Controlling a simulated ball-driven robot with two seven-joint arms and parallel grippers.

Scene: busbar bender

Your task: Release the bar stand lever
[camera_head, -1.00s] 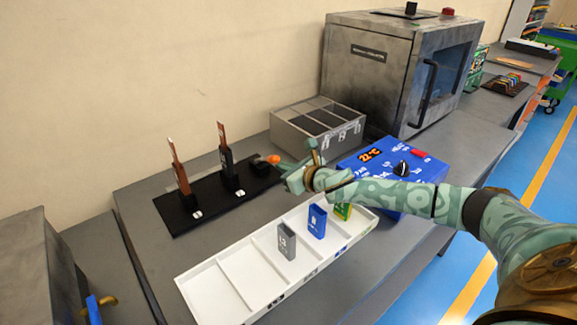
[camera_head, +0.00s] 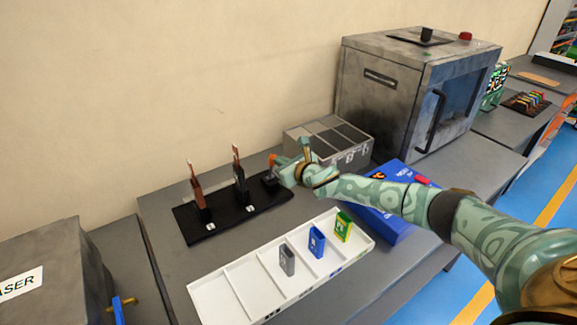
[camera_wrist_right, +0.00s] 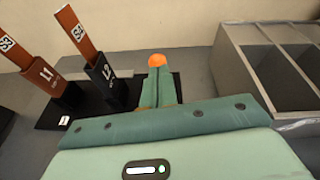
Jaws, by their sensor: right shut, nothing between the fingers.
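In the right wrist view the holders are marked L1 (camera_wrist_right: 50,78) and L2 (camera_wrist_right: 104,72). The orange tip of the lever (camera_head: 272,160) is at the stand's right end; it also shows in the right wrist view (camera_wrist_right: 157,60) just beyond my fingertips. My right gripper (camera_head: 285,168) is shut and empty, close beside the lever; its fingers hide the lever's lower part, and I cannot tell if they touch it. My left gripper is not in view.
A white divided tray (camera_head: 215,290) in front holds grey, blue and green-yellow blocks. A grey compartment box (camera_head: 350,157) stands behind my right gripper. A blue control box (camera_head: 395,232) is partly under my right arm. A grey oven-like cabinet (camera_head: 385,105) stands behind.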

